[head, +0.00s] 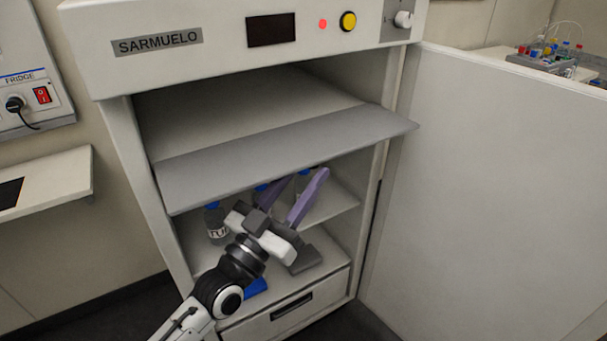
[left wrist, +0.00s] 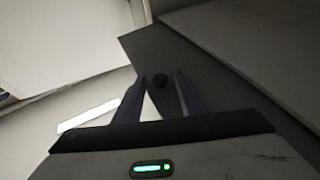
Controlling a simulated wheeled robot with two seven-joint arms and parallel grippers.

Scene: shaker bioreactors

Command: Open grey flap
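The grey flap (head: 280,150) spans the cabinet opening below the SARMUELO panel in the head view. It is tilted, its front edge jutting out past the right side of the opening. Above it, part of the upper interior shows. My left gripper (head: 306,177) is just below the flap, in front of the lower shelf, purple fingers pointing up and spread apart. I cannot tell if a finger touches the flap. My right gripper is not in view.
Bottles with blue caps (head: 215,222) stand on the shelf behind my left gripper. A large open door (head: 490,190) stands at the right. A drawer (head: 290,308) is below. A small wall shelf (head: 60,182) and fridge switch box (head: 28,95) are at the left.

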